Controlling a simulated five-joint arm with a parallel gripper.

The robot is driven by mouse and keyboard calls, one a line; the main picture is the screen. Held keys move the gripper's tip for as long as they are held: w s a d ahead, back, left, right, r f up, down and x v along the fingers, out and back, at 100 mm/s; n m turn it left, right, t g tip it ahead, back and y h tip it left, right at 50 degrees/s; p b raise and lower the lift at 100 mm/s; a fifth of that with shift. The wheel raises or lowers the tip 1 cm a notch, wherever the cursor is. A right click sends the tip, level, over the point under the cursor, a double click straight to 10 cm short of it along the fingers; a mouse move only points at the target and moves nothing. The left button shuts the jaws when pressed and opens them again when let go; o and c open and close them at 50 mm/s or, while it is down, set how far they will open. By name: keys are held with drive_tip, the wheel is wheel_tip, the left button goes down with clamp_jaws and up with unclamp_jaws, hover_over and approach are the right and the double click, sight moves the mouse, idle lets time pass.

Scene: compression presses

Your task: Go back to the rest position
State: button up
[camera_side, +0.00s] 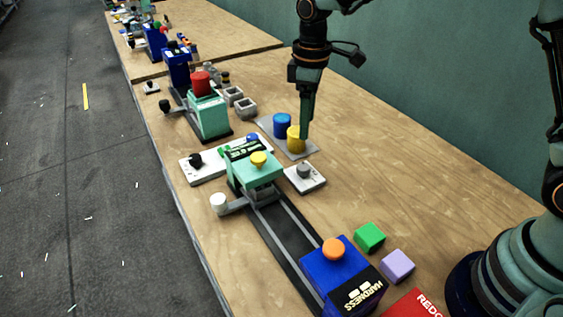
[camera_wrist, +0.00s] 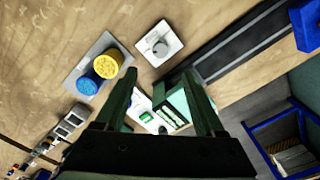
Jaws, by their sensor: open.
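My gripper (camera_side: 306,128) hangs pointing down in the side view, its tip beside or in front of a yellow cylinder (camera_side: 295,140). I cannot tell from that view whether they touch. In the wrist view the jaws of my gripper (camera_wrist: 160,80) are apart with nothing held between them. There the yellow cylinder (camera_wrist: 108,65) and a blue cylinder (camera_wrist: 87,82) stand on a grey plate (camera_wrist: 103,44), left of the left finger. The blue cylinder (camera_side: 282,122) also shows behind the yellow one in the side view.
A mint press (camera_side: 255,176) with a yellow knob stands on a dark rail. A grey-knob plate (camera_side: 305,178) is beside it. A blue HARDNESS box (camera_side: 335,275), green cube (camera_side: 369,237) and lilac cube (camera_side: 397,265) stand nearer. A blue bin (camera_wrist: 285,140) shows off the table. Bare wood lies right of the cylinders.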

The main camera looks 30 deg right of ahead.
drive_tip(key=s+d+r+m+t, duration=0.2)
drive_tip(key=s+d+r+m, duration=0.2)
drive_tip(key=s, duration=0.4)
drive_tip(key=s+d+r+m+t, duration=0.3)
drive_tip(key=s+d+r+m, duration=0.2)
drive_tip(key=s+d, duration=0.2)
drive_tip(key=shift+s+d+r+t, duration=0.2)
drive_tip(key=shift+s+r+t, duration=0.1)
drive_tip(key=shift+s, duration=0.2)
